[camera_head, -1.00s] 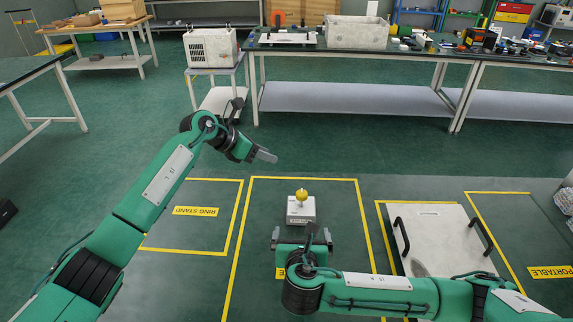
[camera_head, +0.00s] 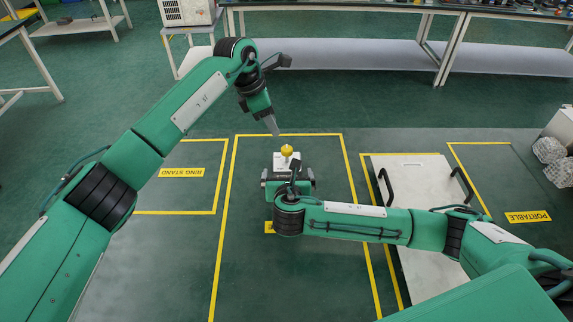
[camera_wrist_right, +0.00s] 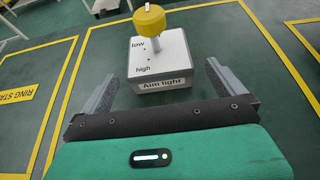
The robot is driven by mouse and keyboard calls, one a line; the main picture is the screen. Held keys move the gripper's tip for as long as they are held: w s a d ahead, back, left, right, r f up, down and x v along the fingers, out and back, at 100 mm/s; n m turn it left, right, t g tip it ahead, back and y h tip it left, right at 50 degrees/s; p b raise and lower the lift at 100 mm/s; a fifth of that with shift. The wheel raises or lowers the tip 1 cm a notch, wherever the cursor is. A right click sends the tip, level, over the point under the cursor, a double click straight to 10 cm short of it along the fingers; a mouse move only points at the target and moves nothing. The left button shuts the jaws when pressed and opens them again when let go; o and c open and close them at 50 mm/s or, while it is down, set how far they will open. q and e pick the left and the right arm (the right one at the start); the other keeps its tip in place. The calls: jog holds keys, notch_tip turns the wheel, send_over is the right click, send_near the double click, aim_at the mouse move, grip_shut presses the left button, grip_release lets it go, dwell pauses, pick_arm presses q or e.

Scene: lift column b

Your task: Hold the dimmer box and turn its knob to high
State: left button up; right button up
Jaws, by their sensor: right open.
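The dimmer box (camera_head: 279,161) is a small white box on the green floor inside a yellow-taped rectangle. A yellow knob (camera_head: 287,150) stands on its top. My right gripper (camera_head: 288,174) is open at the box's near side. In the wrist view its fingers (camera_wrist_right: 165,85) stand apart, one toward each side of the box. My left gripper (camera_head: 272,126) points down just behind and left of the knob, apart from it; its jaw gap is unclear.
A white panel (camera_head: 420,188) with two black handles lies on the floor to the right. Benches (camera_head: 345,52) stand at the back. The floor left of the box is clear.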

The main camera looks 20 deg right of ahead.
aim_at(287, 167)
jog(key=shift+x, duration=2.8)
jog(key=shift+c, duration=0.4)
jog(key=c, duration=1.1)
pick_arm(q)
jog(key=shift+o, duration=0.2)
